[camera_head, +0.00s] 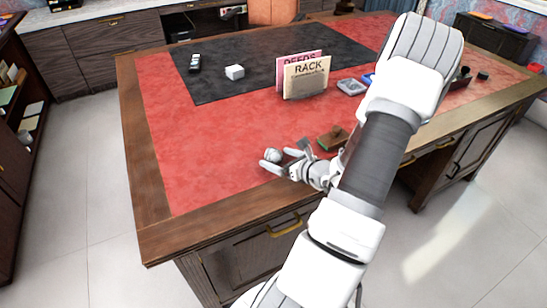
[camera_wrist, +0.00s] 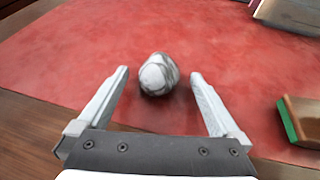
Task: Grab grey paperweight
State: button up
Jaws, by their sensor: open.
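The grey paperweight (camera_wrist: 158,74) is a rounded, egg-like grey and white piece on the red leather top of the desk. In the head view the paperweight (camera_head: 273,156) sits near the front edge of the leather. My gripper (camera_wrist: 160,80) is open, with one finger to the left of the paperweight and one to the right. Gaps show between the paperweight and both fingers. In the head view my gripper (camera_head: 270,160) reaches in low from the right, close to the paperweight.
A wooden block with a green edge (camera_wrist: 299,120) lies right of my gripper. Red leather (camera_head: 190,150) left of the paperweight is clear.

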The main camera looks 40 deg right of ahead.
jog(key=shift+w+f, duration=0.15)
jog(key=shift+w, duration=0.3)
jog(key=shift+c, duration=0.3)
jog(key=c, duration=1.4)
grip_shut()
